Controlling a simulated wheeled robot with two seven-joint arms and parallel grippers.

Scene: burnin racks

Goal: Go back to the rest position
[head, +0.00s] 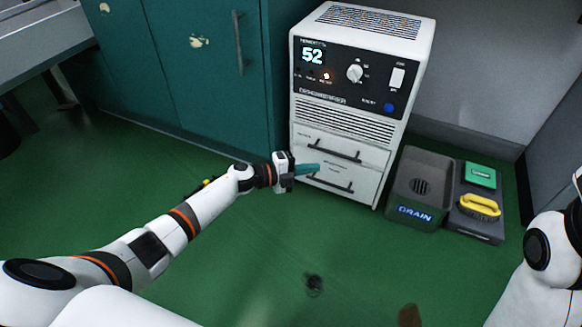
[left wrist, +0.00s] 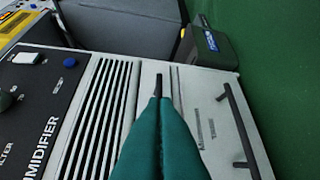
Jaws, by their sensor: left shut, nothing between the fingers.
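My left arm reaches in from the left in the head view. Its gripper (head: 308,169) has teal fingers, shut and empty, in front of the drawers of a white dehumidifier (head: 425,50). In the left wrist view the shut teal fingers (left wrist: 158,100) lie across the dehumidifier's front (left wrist: 205,90), between the vent slats and a dark handle. I cannot tell whether they touch it. Part of my right arm (head: 540,262) shows at the right edge of the head view; its gripper is out of view.
A dark drain bin (head: 418,215) stands right of the dehumidifier, beside a grey unit with a yellow handle (head: 479,206) and a green block (head: 480,175). Teal cabinets (head: 190,75) line the back left. The green floor (head: 250,250) is mostly clear, with a small dark spot and a brown patch.

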